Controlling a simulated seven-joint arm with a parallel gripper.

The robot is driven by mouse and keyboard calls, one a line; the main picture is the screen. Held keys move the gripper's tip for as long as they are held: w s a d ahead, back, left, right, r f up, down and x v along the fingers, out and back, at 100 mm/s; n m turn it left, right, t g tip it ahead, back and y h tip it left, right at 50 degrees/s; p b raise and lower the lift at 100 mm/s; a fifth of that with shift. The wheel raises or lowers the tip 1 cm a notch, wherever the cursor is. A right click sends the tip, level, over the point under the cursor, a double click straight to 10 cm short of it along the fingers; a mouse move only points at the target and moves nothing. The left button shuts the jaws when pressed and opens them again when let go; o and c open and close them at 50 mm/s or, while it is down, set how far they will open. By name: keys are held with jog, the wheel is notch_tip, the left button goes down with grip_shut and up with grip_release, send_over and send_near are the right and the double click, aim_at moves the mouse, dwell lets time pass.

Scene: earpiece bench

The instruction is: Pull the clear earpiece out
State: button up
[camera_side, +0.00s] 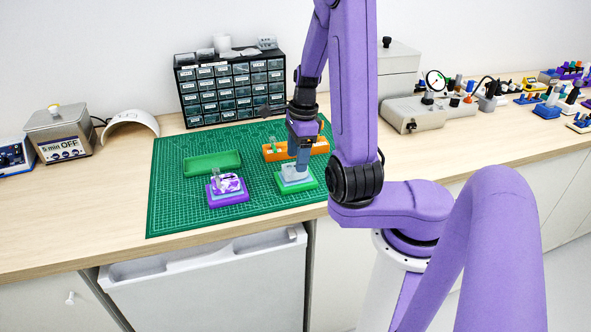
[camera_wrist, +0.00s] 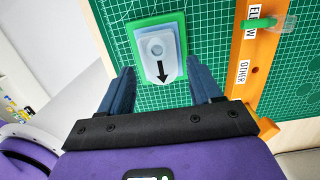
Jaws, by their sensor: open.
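A green base (camera_side: 307,184) sits on the cutting mat with a pale translucent block (camera_side: 293,174) on it. In the wrist view the base (camera_wrist: 134,51) carries the pale block (camera_wrist: 170,62), marked with a black arrow. A small round clear form (camera_wrist: 156,49), which looks like the clear earpiece, shows in its upper part; how deep it sits I cannot tell. My gripper (camera_wrist: 162,84) is open and empty, its blue fingers apart on either side of the block's lower end in the wrist view. In the side view my gripper (camera_side: 302,160) is right over the block and partly hides it.
A purple base (camera_side: 230,199) with a similar block stands to the left. An empty green tray (camera_side: 212,163) lies behind it. A drawer cabinet (camera_side: 230,88) stands behind the mat (camera_side: 180,210).

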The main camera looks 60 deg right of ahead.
jog(key=shift+w+a+f, duration=0.1)
jog(key=shift+f, duration=1.15)
jog(key=shift+c, duration=0.3)
jog(key=c, duration=1)
jog(key=shift+r, duration=0.1)
jog(key=shift+c, duration=0.3)
jog(key=shift+r, duration=1.45)
jog(key=shift+r, duration=3)
